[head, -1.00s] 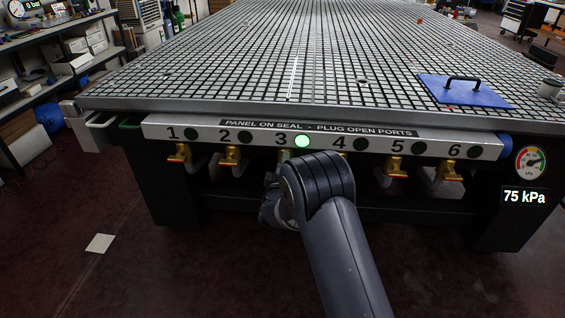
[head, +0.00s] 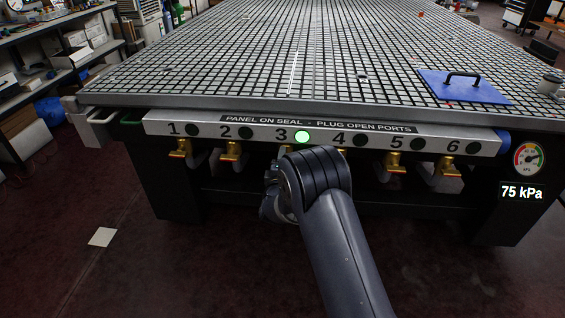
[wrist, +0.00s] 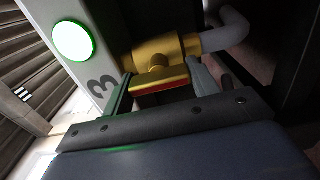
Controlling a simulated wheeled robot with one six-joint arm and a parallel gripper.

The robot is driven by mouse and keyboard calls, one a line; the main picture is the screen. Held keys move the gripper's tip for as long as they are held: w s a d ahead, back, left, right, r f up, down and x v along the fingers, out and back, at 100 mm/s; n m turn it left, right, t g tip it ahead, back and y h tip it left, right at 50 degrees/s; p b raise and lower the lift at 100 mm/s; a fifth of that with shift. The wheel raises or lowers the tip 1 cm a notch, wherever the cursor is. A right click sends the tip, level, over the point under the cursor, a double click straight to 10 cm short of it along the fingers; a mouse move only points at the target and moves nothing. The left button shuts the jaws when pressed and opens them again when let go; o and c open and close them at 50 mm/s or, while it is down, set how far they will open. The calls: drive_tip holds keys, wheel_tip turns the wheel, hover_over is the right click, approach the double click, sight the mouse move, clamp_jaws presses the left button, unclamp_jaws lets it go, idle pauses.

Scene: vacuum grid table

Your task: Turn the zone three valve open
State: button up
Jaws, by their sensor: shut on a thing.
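The zone three valve (wrist: 158,53) is brass with a red-edged handle (wrist: 160,83) and shows close up in the wrist view. My gripper (wrist: 160,88) has its two fingers on either side of that handle and is shut on it. In the head view my arm hides the zone three valve and the gripper's fingertips. The zone three lamp (head: 302,137) glows green on the panel, and it also shows in the wrist view (wrist: 73,41). The other numbered lamps are dark.
The gridded vacuum table (head: 250,98) stands above the valve panel (head: 365,145). Brass valves hang on both sides, such as the zone two valve (head: 232,151). A gauge (head: 529,159) has a readout of 75 kPa (head: 522,192). A blue handled plate (head: 465,90) lies on the table.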

drive_tip(key=o, duration=1)
drive_tip(key=s, duration=0.7)
drive_tip(key=s+p, duration=0.1)
drive_tip(key=s, duration=0.3)
drive_tip(key=shift+a, duration=0.25)
drive_tip(key=shift+w, duration=0.2)
drive_tip(key=w, duration=0.7)
drive_tip(key=w+b, duration=0.1)
drive_tip(key=w, duration=0.2)
drive_tip(key=shift+w+d, duration=0.25)
drive_tip(key=shift+w, duration=0.1)
drive_tip(key=shift+s, duration=0.1)
